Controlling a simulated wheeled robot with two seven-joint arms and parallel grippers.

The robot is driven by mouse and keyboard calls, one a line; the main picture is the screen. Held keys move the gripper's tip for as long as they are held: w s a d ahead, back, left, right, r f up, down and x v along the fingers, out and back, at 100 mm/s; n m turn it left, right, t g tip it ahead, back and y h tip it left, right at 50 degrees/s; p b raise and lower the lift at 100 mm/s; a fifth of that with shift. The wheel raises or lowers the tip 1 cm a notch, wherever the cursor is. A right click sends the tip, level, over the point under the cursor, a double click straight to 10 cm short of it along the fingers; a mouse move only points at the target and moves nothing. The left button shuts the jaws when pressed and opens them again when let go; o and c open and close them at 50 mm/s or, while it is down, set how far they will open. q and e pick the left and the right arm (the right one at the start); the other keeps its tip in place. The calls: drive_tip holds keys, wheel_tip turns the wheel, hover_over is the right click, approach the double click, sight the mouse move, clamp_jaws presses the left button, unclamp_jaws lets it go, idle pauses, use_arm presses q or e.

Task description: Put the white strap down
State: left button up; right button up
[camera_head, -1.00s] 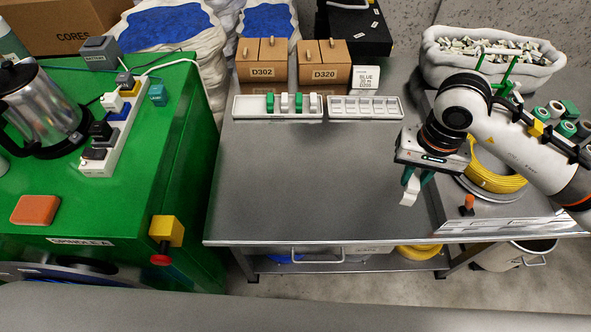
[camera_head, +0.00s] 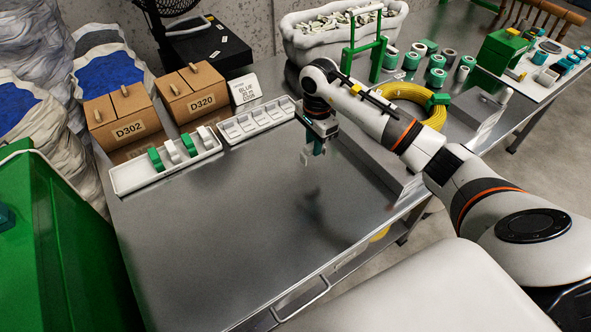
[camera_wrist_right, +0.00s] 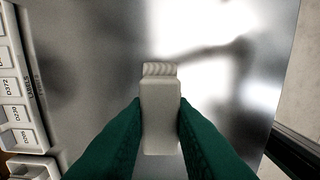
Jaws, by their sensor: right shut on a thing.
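The white strap (camera_wrist_right: 160,112) is between the two green fingers of my right gripper (camera_wrist_right: 160,130) in the right wrist view. The fingers are shut on its sides. In the head view my right gripper (camera_head: 315,150) is above the steel table (camera_head: 230,230), and the strap (camera_head: 306,156) shows as a small pale piece at the fingertips. A dark reflection lies on the tabletop below, with a gap between strap and table. My left gripper is not in view.
A white tray (camera_head: 128,181) with green and white pieces and an empty-looking divided tray (camera_head: 236,136) line the table's back edge. Boxes D302 (camera_head: 121,115) and D320 (camera_head: 190,92) stand behind. A yellow cable coil (camera_head: 432,119) lies to the right. The table's middle is clear.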

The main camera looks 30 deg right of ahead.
wheel_tip(320, 180, down, 3)
drive_tip(key=shift+f, duration=0.7)
wheel_tip(320, 180, down, 3)
drive_tip(key=shift+f, duration=0.2)
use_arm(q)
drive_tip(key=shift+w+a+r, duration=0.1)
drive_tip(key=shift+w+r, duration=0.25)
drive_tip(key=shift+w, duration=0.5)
use_arm(e)
drive_tip(key=shift+f, duration=0.1)
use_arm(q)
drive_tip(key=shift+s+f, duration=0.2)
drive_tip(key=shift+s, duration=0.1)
use_arm(e)
drive_tip(key=o, duration=0.9)
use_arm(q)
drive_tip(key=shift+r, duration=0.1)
